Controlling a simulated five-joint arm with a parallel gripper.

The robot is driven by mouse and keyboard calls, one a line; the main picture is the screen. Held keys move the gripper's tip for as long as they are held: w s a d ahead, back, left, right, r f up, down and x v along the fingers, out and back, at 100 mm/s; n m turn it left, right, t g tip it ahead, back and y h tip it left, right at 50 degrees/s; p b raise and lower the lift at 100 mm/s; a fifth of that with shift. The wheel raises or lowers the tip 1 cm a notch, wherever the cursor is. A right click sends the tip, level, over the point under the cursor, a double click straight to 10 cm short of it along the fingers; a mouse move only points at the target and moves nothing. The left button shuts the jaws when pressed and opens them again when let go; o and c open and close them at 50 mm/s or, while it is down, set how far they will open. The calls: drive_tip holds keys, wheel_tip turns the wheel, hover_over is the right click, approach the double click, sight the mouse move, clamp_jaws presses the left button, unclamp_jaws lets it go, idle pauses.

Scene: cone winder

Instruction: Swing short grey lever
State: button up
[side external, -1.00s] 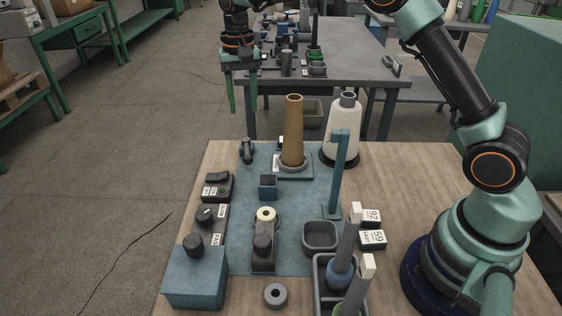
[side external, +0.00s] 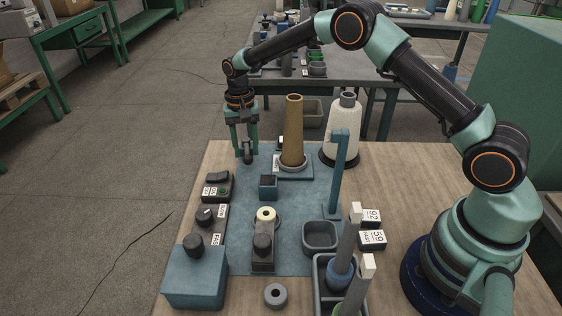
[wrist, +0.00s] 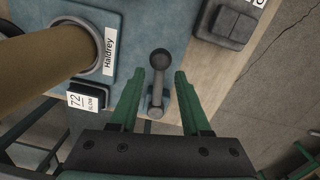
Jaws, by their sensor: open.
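The short grey lever (side external: 248,152) stands at the far left corner of the blue plate (side external: 285,226). In the wrist view the lever (wrist: 158,78) shows its round knob and thin shaft on a small blue-grey base. My gripper (side external: 245,158) is lowered over the lever with its green fingers pointing down. In the wrist view my gripper (wrist: 156,82) is open, with one finger on each side of the lever and a visible gap on both sides. Part of the lever is hidden behind the fingers in the side view.
A tall brown cone (side external: 293,130) stands right of the lever, and a white yarn cone (side external: 341,132) stands farther right. A black rocker switch box (side external: 218,184) sits nearer on the left. A blue post (side external: 338,172) rises at the plate's right.

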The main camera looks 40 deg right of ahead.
drive_tip(key=shift+f, duration=0.55)
clamp_jaws()
drive_tip(key=shift+s, duration=0.1)
drive_tip(key=shift+s+a+f, duration=0.1)
drive_tip(key=shift+s, duration=0.05)
idle(0.9)
